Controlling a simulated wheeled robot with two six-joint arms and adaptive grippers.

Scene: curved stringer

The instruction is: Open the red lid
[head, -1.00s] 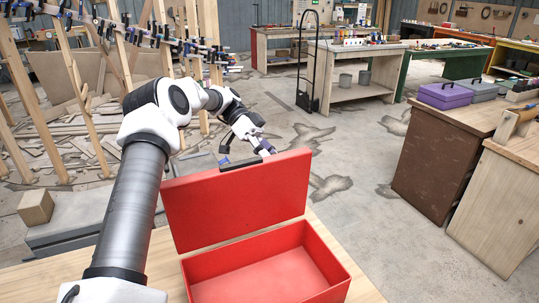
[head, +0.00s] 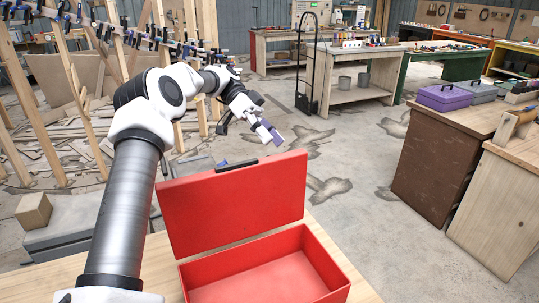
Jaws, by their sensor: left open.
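The red lid (head: 235,206) stands raised at the back of the red box (head: 265,276), leaning slightly back. The box's inside shows and looks empty. A black handle (head: 236,164) sits along the lid's top edge. My left gripper (head: 247,147) is open and empty, just beyond and above the lid's top edge. My right gripper is not in view.
The box stands on a light wooden table (head: 345,262). A wooden block (head: 34,210) lies to the left on a grey surface. Wooden frames with clamps stand at the back left. Workbenches, one with a purple toolbox (head: 445,97), stand at the right. The floor beyond is open.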

